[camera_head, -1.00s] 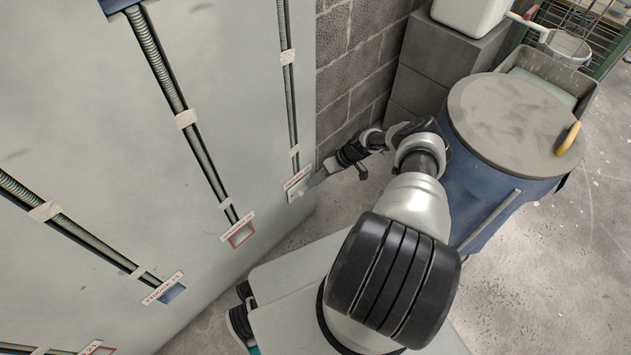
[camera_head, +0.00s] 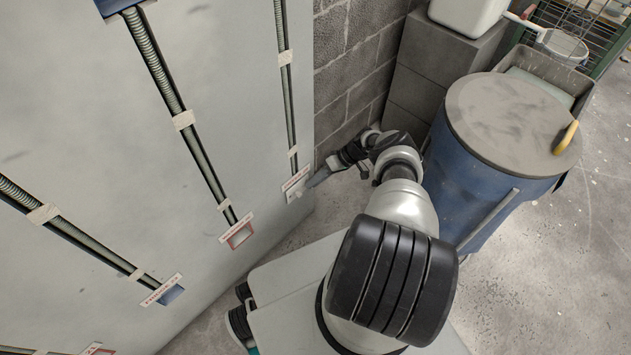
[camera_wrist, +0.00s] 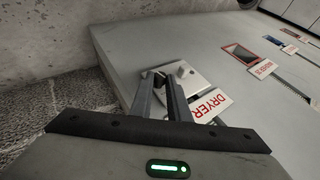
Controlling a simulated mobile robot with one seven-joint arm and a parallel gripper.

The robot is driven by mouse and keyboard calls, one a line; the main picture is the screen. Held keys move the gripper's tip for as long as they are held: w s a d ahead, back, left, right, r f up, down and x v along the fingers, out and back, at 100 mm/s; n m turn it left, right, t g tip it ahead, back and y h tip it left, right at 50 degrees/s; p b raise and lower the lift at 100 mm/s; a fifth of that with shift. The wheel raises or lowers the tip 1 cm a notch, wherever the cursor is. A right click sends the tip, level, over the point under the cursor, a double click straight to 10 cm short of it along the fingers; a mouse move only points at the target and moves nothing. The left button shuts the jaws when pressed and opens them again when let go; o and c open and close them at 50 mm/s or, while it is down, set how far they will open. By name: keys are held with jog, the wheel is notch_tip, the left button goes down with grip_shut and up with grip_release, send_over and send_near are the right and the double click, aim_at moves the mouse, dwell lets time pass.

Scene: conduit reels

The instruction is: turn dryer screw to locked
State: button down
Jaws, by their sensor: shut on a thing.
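The dryer plate (camera_wrist: 203,87) is a pale square fitting on the grey panel, beside a white label (camera_wrist: 212,105) reading DRYER in red. In the head view the label (camera_head: 296,180) is at the panel's lower right. My gripper (camera_wrist: 160,78) reaches to the plate, its fingers close together and shut on the dryer screw (camera_wrist: 160,76), which shows only as a small dark bit between the tips. A round pale knob (camera_wrist: 182,71) stands on the plate just right of the fingertips. The screw's marking and angle are hidden.
Other labelled fittings sit along the panel (camera_head: 80,130), including one with a red frame (camera_head: 240,236) and a blue one (camera_head: 172,294). A block wall (camera_head: 345,75) adjoins the panel. A blue drum (camera_head: 480,170) with a grey lid stands right of my arm.

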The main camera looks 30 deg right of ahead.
jog(key=c, duration=1.7)
grip_release()
jog(key=shift+o, duration=0.2)
jog(key=p+v, duration=0.2)
jog(key=v, duration=1.5)
jog(key=shift+s+r+p, duration=0.15)
jog(key=shift+r+p, duration=0.05)
jog(key=shift+p, duration=0.1)
